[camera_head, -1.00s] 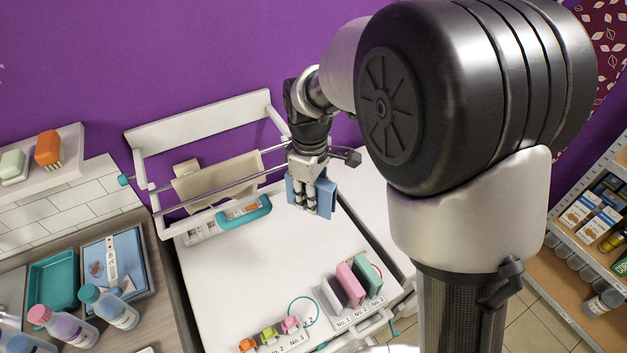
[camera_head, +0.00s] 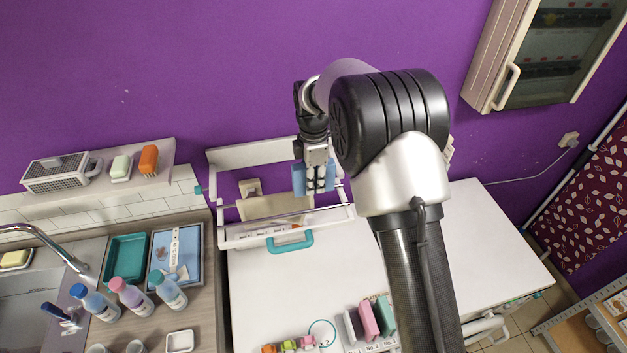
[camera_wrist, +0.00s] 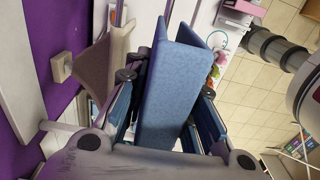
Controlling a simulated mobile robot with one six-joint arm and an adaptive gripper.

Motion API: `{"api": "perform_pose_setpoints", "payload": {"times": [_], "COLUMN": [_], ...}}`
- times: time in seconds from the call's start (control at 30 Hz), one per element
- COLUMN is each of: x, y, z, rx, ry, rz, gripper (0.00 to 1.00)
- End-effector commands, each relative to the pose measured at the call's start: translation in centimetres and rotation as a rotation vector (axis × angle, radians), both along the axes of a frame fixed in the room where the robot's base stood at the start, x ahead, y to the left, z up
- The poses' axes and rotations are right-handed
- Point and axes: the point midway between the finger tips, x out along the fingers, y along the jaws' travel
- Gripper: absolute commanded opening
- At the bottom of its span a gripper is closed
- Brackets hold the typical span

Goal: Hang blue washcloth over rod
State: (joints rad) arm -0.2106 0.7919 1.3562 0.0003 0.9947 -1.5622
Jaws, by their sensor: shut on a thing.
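My gripper (camera_head: 317,187) is shut on the blue washcloth (camera_head: 298,180), which hangs folded between the fingers. In the wrist view the blue washcloth (camera_wrist: 176,85) fills the middle as a folded, slanting panel between the dark fingers. In the head view my gripper and the cloth are over the right part of the white rack (camera_head: 262,152), close to its thin metal rod (camera_head: 283,214). I cannot tell whether the cloth touches the rod. A beige cloth (camera_head: 262,206) hangs on the rack to the left, and it also shows in the wrist view (camera_wrist: 112,50).
A teal-handled item (camera_head: 291,243) sits at the rack's front. The white counter (camera_head: 290,285) is mostly clear, with upright coloured items (camera_head: 368,318) at its front. A shelf (camera_head: 75,172) and bottles (camera_head: 130,296) stand left. A wall cabinet (camera_head: 545,50) is upper right.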

Motion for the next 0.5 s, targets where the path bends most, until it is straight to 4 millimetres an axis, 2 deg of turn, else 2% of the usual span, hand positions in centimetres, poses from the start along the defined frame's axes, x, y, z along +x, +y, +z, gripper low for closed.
{"api": "perform_pose_setpoints", "payload": {"times": [0.27, 0.5], "x": [0.0, -0.1], "y": [0.0, 0.0], "z": [-0.2, -1.5], "rx": [0.000, 0.000], "ry": [0.000, 0.001], "rz": [-0.001, -0.001], "gripper": [0.00, 0.00]}}
